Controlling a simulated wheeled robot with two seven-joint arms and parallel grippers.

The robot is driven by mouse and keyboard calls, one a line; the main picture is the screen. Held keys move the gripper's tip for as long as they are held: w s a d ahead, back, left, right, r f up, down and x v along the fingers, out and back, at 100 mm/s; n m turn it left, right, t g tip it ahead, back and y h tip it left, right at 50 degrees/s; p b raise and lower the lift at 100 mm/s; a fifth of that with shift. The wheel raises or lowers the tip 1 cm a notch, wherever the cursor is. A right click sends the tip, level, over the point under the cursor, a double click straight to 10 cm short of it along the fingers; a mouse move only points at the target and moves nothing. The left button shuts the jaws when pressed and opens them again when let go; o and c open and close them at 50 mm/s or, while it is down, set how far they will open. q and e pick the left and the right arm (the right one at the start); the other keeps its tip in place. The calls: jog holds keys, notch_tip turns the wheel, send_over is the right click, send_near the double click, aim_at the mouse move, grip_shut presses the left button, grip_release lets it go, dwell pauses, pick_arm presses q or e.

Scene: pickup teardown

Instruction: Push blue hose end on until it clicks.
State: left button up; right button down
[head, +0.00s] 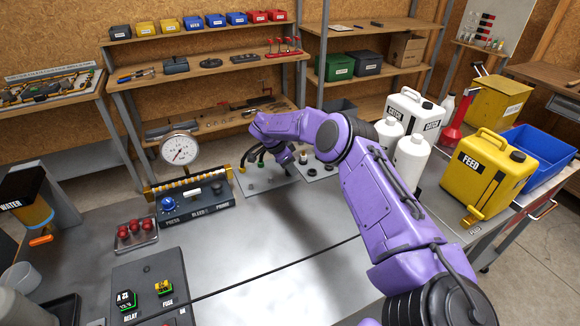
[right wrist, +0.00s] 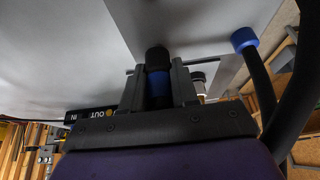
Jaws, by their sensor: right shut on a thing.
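My right gripper (right wrist: 158,90) is shut on a blue hose end (right wrist: 158,82) with a black tip, held between its two fingers in the right wrist view. The tip is close to a light grey surface; I cannot tell whether it touches or is seated. In the head view my right gripper (head: 284,159) is low over the grey fitting plate (head: 262,184) at the back of the bench, and the blue end is hidden there. A second black hose with a blue collar (right wrist: 243,39) shows to the right in the wrist view. My left gripper is not in view.
White jugs (head: 411,118) and a yellow FEED can (head: 486,175) stand at right. A red-knobbed tray (head: 135,236) and relay box (head: 148,283) are at left. The middle of the bench is clear.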

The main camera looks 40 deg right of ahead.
jog(key=shift+f+b, duration=0.45)
jog(key=shift+f, duration=0.1)
dwell(0.9)
jog(key=c, duration=0.8)
grip_release()
jog(key=shift+a+r, duration=0.15)
jog(key=shift+r, duration=0.1)
jog(key=b+v, duration=0.2)
jog(key=v, duration=0.8)
jog(key=shift+b, duration=0.35)
